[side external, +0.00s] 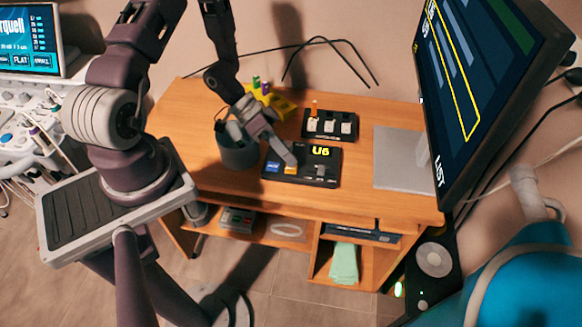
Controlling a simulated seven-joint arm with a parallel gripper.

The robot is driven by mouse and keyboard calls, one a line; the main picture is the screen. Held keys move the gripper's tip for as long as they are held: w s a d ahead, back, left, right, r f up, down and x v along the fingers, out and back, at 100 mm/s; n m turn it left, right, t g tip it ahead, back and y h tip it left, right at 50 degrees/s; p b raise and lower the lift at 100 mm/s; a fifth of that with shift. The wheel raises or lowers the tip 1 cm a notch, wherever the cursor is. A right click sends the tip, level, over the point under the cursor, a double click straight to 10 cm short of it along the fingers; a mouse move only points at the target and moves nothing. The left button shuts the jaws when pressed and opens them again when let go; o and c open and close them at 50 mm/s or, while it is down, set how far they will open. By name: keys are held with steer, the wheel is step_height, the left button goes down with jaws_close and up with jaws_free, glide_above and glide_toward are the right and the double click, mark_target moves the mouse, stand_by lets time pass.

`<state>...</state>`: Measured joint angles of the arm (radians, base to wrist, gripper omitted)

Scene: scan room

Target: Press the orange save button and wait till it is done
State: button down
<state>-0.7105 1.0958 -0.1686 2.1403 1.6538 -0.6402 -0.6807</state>
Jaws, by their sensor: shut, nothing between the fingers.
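A black control box (326,173) lies on the wooden desk, with a lit yellow display (320,151) near its top. A blue button (272,167) shows at its left. A small orange patch (289,170), likely the save button, shows right beside the blue one, partly hidden by my fingers. My gripper (290,160) is shut and empty, and its tips point down at the orange patch. I cannot tell whether they touch it or the button is pressed.
A dark cup (238,152) stands close to the left of the box. A black tray with white pieces (330,125) and a yellow rack (271,100) lie behind. A grey stand base (401,158) and large monitor (485,80) are to the right.

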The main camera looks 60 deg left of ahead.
steer(key=shift+f, duration=0.15)
stand_by(0.5)
steer(key=shift+f, duration=0.3)
steer(key=shift+s+a+f, duration=0.1)
steer(key=shift+s+f, duration=0.05)
steer(key=shift+f, duration=0.6)
stand_by(0.9)
steer(key=shift+s+a+r, duration=0.2)
steer(key=shift+s+r, duration=0.05)
steer(key=shift+r, duration=0.5)
steer(key=shift+w+d+r, duration=0.1)
steer(key=shift+r, duration=2.45)
